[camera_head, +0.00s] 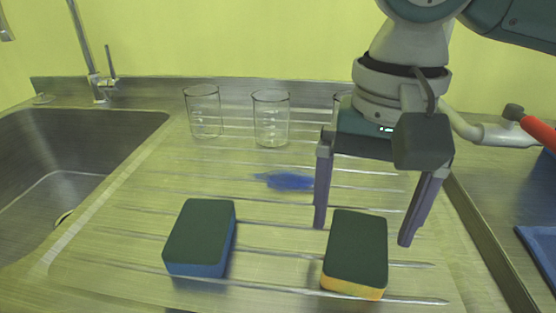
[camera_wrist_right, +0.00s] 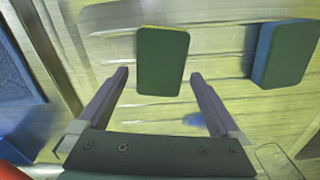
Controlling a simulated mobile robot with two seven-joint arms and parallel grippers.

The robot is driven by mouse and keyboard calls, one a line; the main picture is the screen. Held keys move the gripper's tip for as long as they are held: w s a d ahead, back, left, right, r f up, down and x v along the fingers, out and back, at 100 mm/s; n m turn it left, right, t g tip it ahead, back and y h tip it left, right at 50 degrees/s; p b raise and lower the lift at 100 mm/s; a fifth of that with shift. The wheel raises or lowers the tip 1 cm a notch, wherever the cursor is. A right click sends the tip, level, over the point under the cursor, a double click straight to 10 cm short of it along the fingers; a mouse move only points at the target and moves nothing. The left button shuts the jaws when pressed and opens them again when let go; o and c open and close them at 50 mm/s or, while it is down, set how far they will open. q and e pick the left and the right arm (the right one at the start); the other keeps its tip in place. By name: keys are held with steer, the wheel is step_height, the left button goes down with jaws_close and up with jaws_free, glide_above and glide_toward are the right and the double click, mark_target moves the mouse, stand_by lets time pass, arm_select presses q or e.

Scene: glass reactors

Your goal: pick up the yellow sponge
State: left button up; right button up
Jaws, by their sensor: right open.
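The yellow sponge (camera_head: 352,288) lies flat on the ribbed metal drainboard, with a dark green top and a yellow edge showing at its near side. In the right wrist view the sponge (camera_wrist_right: 163,58) lies just beyond the fingertips, roughly centred between them. My right gripper (camera_head: 362,234) is open and points down, with one finger to the left of the sponge and the other to its right. Nothing is between the fingers' grip, and the sponge appears untouched. My left gripper is not in view.
A blue sponge (camera_head: 201,240) with a dark green top lies to the left. Glass beakers (camera_head: 271,120) stand at the back, one partly hidden behind my right gripper. A blue stain (camera_head: 287,181) marks the drainboard. A sink (camera_head: 60,165) with a faucet is at left.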

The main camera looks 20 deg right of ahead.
step_height(320, 180, down, 2)
steer(key=shift+f, duration=0.1)
steer(key=shift+c, duration=0.2)
steer(key=c, duration=1.1)
